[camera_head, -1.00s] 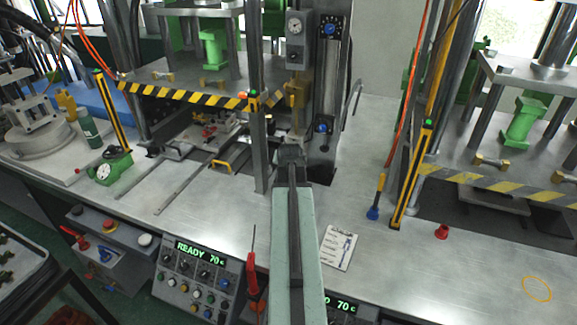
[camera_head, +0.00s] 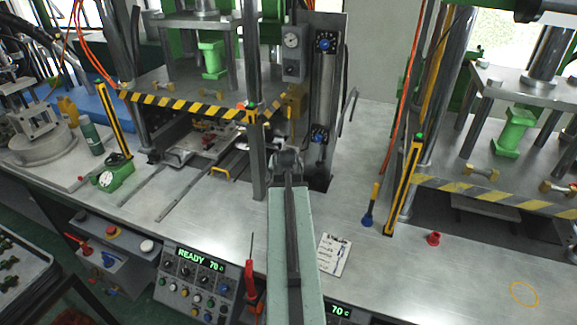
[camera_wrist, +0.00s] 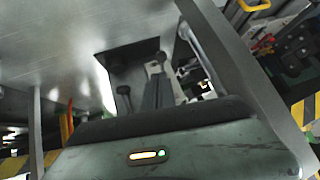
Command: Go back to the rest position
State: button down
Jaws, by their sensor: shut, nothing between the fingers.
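My gripper (camera_head: 287,160) shows at the far end of my pale green arm, in the middle of the head view. It is over the bench, in front of the gauge column and to the right of the left press's front post. In the wrist view its dark narrow fingers (camera_wrist: 157,92) are together and hold nothing. The head view is too small to show the fingertips clearly.
The left press (camera_head: 180,100) has a striped guard edge and a post close beside my gripper. The gauge column (camera_head: 322,100) stands behind. The right press (camera_head: 490,190), a red cap (camera_head: 433,239) and a printed card (camera_head: 333,255) are to the right. Bare bench lies between.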

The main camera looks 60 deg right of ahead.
jog(key=shift+v, duration=1.05)
jog(key=shift+s, duration=0.1)
jog(key=w+a+n+t+y, duration=0.2)
jog(key=w+a+n, duration=0.2)
jog(key=w+a, duration=1.2)
jog(key=w+a+f+n+y, duration=0.2)
jog(key=w+a, duration=0.2)
jog(key=a, duration=0.6)
jog(key=w+a+f+n+y, duration=0.1)
jog(key=w+a+f+n, duration=0.15)
jog(key=a, duration=0.85)
jog(key=a+f+n+g+y+b, duration=0.1)
jog(key=a+f+n+g+y, duration=0.1)
jog(key=a, duration=1.1)
jog(key=s+a+f+n+g, duration=0.2)
jog(key=s+a+g, duration=0.3)
jog(key=s, duration=0.6)
jog(key=shift+a+f+n+y, duration=0.25)
jog(key=shift+a+n+y, duration=0.05)
jog(key=shift+a+n, duration=0.55)
